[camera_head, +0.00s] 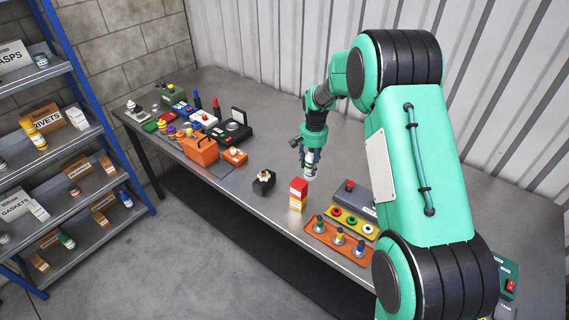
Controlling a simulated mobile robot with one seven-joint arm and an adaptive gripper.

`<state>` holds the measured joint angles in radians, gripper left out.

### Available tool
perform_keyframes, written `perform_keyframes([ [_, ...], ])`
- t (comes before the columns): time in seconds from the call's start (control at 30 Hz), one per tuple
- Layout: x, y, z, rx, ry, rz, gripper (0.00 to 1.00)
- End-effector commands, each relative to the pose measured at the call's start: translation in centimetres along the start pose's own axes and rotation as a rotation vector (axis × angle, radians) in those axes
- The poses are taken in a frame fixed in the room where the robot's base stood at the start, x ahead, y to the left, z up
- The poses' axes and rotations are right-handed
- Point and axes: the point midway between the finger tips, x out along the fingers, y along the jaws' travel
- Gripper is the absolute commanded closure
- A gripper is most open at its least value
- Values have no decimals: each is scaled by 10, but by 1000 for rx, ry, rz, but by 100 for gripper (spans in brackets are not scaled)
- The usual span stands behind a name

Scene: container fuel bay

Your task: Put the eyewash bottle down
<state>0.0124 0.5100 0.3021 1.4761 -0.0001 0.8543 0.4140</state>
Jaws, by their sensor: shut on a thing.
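My gripper (311,156) is at the end of my green arm, pointing down over the middle of the grey metal table. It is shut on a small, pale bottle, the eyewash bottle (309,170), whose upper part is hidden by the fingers. The bottle looks about upright. I cannot tell whether its base touches the table (335,160) or hangs just above it.
Orange (328,238) and yellow (352,219) trays lie nearer. An orange toolbox (200,150) stands left. Bare table lies behind the bottle.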

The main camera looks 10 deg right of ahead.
Motion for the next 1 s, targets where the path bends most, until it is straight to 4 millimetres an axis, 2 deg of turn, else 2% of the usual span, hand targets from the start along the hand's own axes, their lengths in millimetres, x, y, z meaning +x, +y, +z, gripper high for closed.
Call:
perform_keyframes([
  [0.3,15,-45,10,197,-1,1,94],
  [0.5,25,-64,17,293,0,0,94],
  [0.7,31,-74,21,346,1,0,94],
  [1.0,33,-76,21,360,1,-1,94],
])
